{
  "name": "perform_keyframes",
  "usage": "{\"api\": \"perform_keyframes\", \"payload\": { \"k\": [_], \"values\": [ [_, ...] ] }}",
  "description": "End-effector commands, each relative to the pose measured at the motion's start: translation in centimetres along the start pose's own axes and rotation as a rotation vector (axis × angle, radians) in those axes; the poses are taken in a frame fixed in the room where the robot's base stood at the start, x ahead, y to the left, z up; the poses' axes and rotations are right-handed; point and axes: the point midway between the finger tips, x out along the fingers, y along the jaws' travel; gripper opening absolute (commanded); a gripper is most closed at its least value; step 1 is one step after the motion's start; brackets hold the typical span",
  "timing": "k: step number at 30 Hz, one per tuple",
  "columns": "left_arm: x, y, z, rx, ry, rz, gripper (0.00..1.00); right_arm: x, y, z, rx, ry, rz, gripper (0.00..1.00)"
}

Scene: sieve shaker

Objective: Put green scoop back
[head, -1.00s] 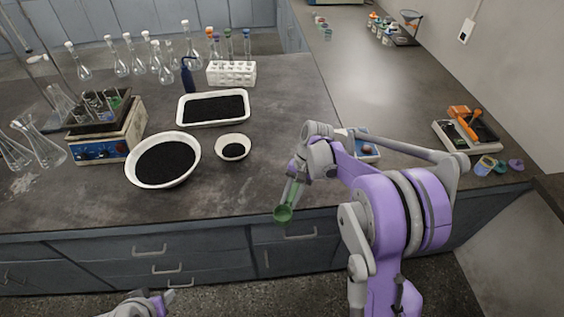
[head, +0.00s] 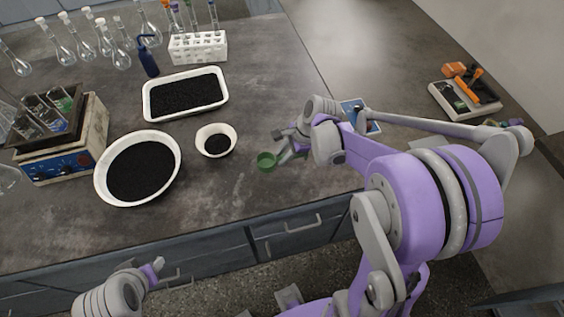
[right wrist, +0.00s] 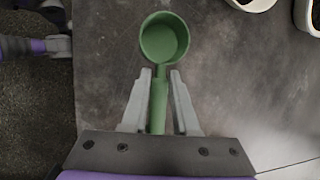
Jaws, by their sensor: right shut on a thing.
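The green scoop (head: 266,161) is held by my right gripper (head: 288,150) over the front part of the bench. In the right wrist view the scoop (right wrist: 164,42) has its round cup beyond the fingertips, and its handle runs back between the two fingers of the gripper (right wrist: 160,80). The cup looks empty and its opening faces the camera. My left gripper (head: 155,268) is at the lower left of the head view, in front of the bench; its fingers are too small to judge.
A large bowl (head: 103,190), a small bowl (head: 203,138) and a white tray (head: 148,106) hold black grains. A shaker (head: 85,150) with glassware stands at left. A tube rack (head: 200,47) is at the back. A tray with orange tools (head: 465,105) lies right. Bench around the scoop is clear.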

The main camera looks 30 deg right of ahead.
Motion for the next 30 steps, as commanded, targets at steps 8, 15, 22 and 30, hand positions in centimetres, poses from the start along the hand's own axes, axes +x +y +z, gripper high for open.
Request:
{"api": "perform_keyframes", "payload": {
  "k": [8, 15, 22, 30],
  "values": [
    [0.4, 0.0, 0.4, 0.0, -0.003, 0.0, 0.5, 3.5, 0.7, -1.4, -0.001, 0.0, 0.0, 0.0],
    [0.4, 0.0, 0.4, 0.0, -0.003, 0.0, 0.5, 3.9, 0.7, -1.5, -0.002, 0.0, 0.0, 0.0],
    [0.8, 0.0, 0.8, 0.0, -0.006, 0.0, 0.5, 4.3, 0.9, -1.7, -0.002, 0.0, 0.001, 0.0],
    [0.6, 0.0, 0.6, 0.0, -0.005, 0.0, 0.5, 4.1, 0.8, -1.6, -0.002, 0.0, 0.001, 0.58]
  ]
}}
